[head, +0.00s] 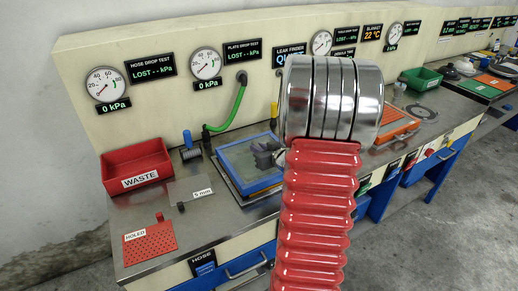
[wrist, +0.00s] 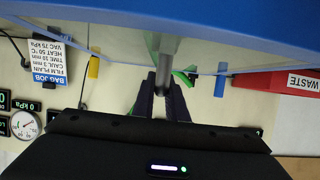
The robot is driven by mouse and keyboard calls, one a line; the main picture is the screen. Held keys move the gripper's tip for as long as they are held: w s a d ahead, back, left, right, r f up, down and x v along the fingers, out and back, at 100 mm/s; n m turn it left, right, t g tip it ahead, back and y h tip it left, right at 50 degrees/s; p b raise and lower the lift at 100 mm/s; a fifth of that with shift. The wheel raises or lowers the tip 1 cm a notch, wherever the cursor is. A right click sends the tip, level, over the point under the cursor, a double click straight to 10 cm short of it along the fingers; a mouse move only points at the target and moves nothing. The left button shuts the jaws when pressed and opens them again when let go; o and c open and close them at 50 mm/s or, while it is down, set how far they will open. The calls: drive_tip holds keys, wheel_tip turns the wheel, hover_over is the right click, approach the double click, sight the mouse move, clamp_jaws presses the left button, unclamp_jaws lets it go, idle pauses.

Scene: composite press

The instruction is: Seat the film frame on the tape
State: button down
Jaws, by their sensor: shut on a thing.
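The blue film frame (head: 227,152), with clear film across it, is over the plate station (head: 262,197) in the middle of the bench in the head view. Its blue edge fills the top of the wrist view (wrist: 160,18). My gripper (wrist: 166,82) is shut on a grey handle (wrist: 168,52) of the frame. In the head view my dark gripper (head: 266,154) is over the film, partly behind my arm. The tape is not clearly visible under the frame. I cannot tell whether the frame touches it.
A red waste bin (head: 136,166) stands at left. A clear 5 mm sheet (head: 187,186) and a red holed sheet (head: 150,240) lie on the bench's left. A green hose (head: 238,105) hangs behind the frame. An orange plate (head: 396,124) lies right of my arm.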

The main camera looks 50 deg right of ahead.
drive_tip(key=shift+f, duration=0.1)
idle(0.6)
drive_tip(key=c, duration=1.7)
unclamp_jaws()
drive_tip(key=shift+f, duration=0.1)
drive_tip(key=v, duration=1.3)
drive_tip(key=shift+s, duration=0.4)
